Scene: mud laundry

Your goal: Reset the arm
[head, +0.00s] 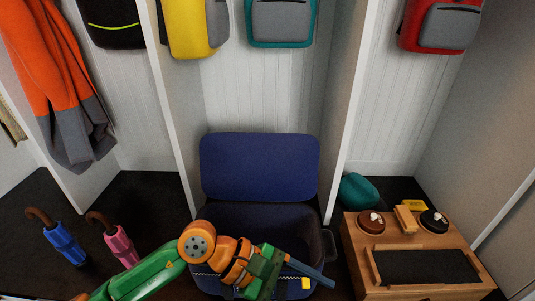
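My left arm comes in from the bottom left, green and orange. Its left gripper (310,272) is over the front of an open dark blue box (260,168), whose lid stands up at the back. A blue bar-like part sticks out from the gripper to the right. I cannot tell whether the fingers are open or shut, and no held object can be made out. My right gripper is not in view.
A wooden box (455,237) with a dark tray top, knobs and a wooden block stands at the right. White dividers (352,95) separate the cubbies; backpacks and an orange coat (55,75) hang above.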

